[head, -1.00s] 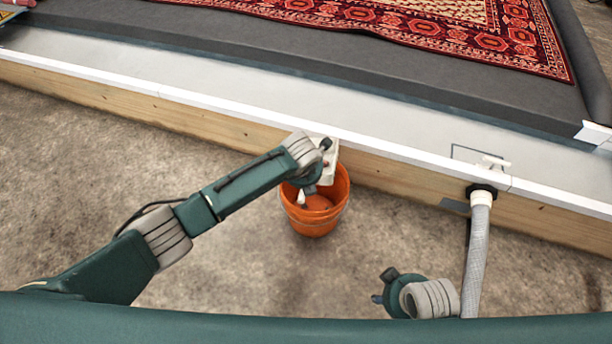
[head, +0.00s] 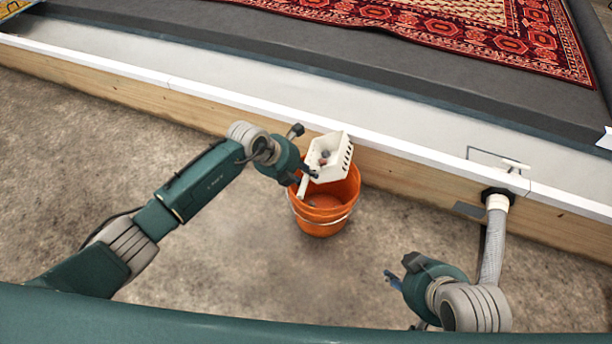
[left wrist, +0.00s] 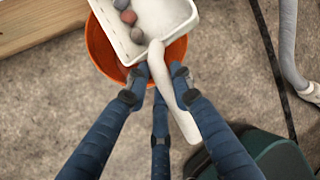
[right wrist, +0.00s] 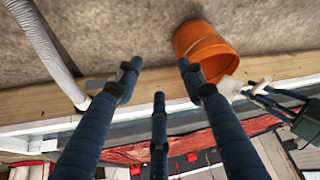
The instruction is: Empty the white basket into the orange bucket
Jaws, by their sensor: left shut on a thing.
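The white basket (head: 341,155) has slotted sides and a long handle. My left gripper (head: 309,173) is shut on that handle, which also shows between its fingers in the left wrist view (left wrist: 160,70). The basket is held over the back part of the orange bucket (head: 322,222), its open side partly facing the head camera. Three small round things, reddish and grey, are in the basket in the left wrist view (left wrist: 129,17). My right gripper (right wrist: 160,72) is open and empty.
A low wooden pit wall (head: 420,183) with a white top runs just behind the bucket. A grey hose (head: 494,245) comes down from it at the right. A red patterned rug (head: 480,45) lies beyond. The concrete floor left of the bucket is clear.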

